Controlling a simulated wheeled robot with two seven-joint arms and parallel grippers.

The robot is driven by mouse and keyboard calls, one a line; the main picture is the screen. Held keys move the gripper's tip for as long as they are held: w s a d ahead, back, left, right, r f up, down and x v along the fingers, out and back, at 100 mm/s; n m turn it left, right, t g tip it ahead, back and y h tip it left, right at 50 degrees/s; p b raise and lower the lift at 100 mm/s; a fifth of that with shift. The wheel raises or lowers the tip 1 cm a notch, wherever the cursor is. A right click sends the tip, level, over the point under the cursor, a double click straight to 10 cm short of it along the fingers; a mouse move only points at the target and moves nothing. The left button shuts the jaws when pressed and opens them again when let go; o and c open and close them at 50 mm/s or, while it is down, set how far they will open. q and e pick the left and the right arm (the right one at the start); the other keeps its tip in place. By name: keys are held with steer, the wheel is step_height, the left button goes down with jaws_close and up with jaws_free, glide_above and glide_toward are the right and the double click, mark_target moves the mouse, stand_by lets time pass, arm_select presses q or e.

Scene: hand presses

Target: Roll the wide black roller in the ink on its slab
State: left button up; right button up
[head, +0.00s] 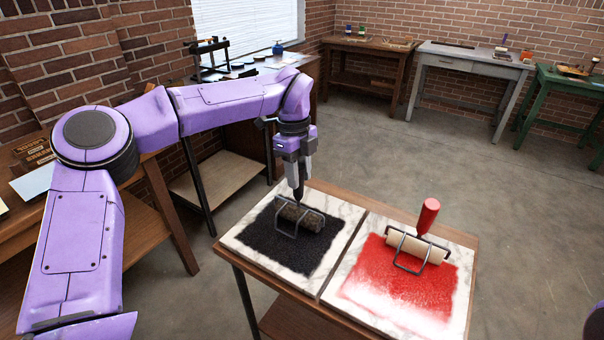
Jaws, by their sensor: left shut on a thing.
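The wide black roller (305,216) has a dark speckled cylinder in a grey wire frame. It rests low over the black ink (285,253) on the left marble slab (236,240), apparently touching it. My left gripper (296,182) is shut on the roller's dark handle from above, and the handle stands about upright. The gripper's fingers hide part of the handle. My right gripper does not show.
A second roller with a red handle (428,214) and a pale cylinder lies on red ink on the right marble slab (455,325). Both slabs sit side by side on a wooden table (330,188). A wooden bench, a grey table (475,62) and a green table stand at the back; open floor lies between.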

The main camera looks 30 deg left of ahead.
arm_select(q)
steer(key=shift+s+f+b, duration=0.2)
steer(key=shift+s+b, duration=0.45)
steer(key=s+b, duration=0.5)
steer(key=s, duration=0.4)
steer(key=shift+s+a+r, duration=0.25)
steer(key=shift+s+a, duration=0.1)
steer(key=shift+a, duration=0.1)
